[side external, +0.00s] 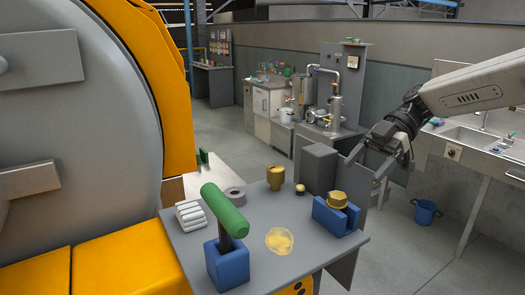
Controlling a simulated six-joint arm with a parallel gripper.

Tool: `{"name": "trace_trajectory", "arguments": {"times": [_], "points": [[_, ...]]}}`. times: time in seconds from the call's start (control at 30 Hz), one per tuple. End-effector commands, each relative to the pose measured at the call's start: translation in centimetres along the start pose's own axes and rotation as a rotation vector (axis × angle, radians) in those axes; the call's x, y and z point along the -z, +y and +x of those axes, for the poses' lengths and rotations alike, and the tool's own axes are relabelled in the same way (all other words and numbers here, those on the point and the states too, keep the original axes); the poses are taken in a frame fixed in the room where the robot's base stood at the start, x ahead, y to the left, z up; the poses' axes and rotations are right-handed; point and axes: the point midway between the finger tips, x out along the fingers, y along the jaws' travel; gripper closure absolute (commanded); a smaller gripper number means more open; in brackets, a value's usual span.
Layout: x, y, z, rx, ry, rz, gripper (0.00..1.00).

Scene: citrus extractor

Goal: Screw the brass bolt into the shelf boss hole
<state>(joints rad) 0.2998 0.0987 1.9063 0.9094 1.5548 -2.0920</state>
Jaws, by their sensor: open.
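A brass bolt (338,199) with a hex-like head sits in a blue cradle (334,218) at the right of the grey shelf (183,244). My gripper (366,172) is open and empty, above and a little to the right of the bolt, apart from it. A brass stepped cylinder (276,179) stands toward the back of the shelf, and a small brass piece (300,188) lies to its right. I cannot make out which part is the boss hole. The bolt's shank is hidden in the cradle.
A mallet with a green head (225,209) stands in a blue holder (227,264) at the front left. A grey block (319,168) stands behind the cradle. A white stack (191,215), a grey ring (235,196) and a yellow patch (280,241) are also on the shelf.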

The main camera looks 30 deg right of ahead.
Motion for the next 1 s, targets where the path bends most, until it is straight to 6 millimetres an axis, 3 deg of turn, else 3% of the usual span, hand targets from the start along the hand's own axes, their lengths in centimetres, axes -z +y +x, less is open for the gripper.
{"name": "trace_trajectory", "arguments": {"times": [0.2, 0.47, 1.0], "points": [[0.1, -0.1, 1.5, 0.001, 0.000, -0.001, 0.15], [0.1, -0.1, 1.9, 0.000, 0.000, -0.001, 0.15], [0.3, -0.1, 6.7, 0.001, -0.001, -0.002, 0.15]]}}
